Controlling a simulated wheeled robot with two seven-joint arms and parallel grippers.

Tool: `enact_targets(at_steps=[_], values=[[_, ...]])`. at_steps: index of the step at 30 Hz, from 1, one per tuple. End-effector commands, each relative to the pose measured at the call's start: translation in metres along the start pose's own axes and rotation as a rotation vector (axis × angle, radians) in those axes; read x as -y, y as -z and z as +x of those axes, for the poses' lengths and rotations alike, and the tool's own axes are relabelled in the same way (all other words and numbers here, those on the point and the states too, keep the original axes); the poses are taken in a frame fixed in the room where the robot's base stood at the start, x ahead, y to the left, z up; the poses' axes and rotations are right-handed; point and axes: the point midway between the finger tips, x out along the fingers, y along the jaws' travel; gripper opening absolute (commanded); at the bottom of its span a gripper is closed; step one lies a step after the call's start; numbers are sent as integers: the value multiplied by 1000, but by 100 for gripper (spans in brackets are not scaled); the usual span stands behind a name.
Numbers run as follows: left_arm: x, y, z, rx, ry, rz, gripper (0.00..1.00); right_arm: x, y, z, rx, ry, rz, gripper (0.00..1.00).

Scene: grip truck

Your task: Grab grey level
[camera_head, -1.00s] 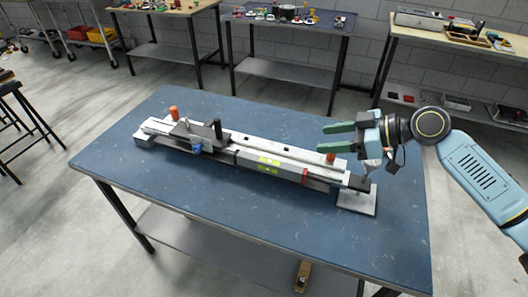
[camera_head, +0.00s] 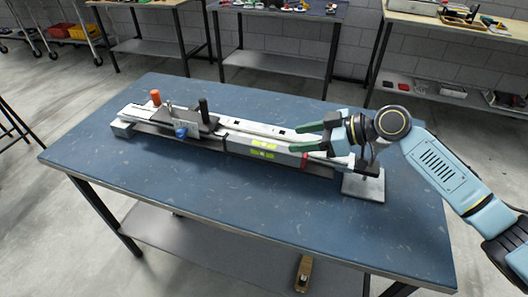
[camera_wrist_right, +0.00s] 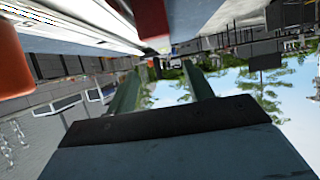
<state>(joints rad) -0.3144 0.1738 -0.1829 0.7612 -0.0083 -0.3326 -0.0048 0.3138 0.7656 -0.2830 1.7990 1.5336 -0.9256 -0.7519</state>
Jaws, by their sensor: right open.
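A long grey level-like bar (camera_head: 262,149) with yellow-green windows lies along the front of a pale rail assembly (camera_head: 250,128) on the blue table. It has a red band near its right end. My right gripper (camera_head: 295,138) is open, its two green fingers pointing left over the assembly's right part, above the bar's right end. Whether they touch anything cannot be told. The right wrist view shows the fingers (camera_wrist_right: 164,85) apart with nothing between them, a red part (camera_wrist_right: 150,20) above and an orange knob (camera_wrist_right: 10,55) at upper left. My left gripper is out of view.
The blue table (camera_head: 190,205) has free room in front of the assembly. An orange knob (camera_head: 155,97), a black post (camera_head: 203,104) and a blue knob (camera_head: 181,132) stand up at its left. A flat grey plate (camera_head: 364,186) sits under its right end.

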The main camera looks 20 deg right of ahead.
Motion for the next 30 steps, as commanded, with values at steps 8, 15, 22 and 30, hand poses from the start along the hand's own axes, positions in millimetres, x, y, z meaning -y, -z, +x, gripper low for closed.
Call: enact_targets(at_steps=[8,15,22,30], values=[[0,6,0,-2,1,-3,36,0,0,37,0,0,0,52],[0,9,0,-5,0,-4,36,5,1,63,-2,2,0,52],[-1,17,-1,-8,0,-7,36,6,1,89,0,1,0,52],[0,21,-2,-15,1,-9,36,6,1,90,1,0,-1,49]])
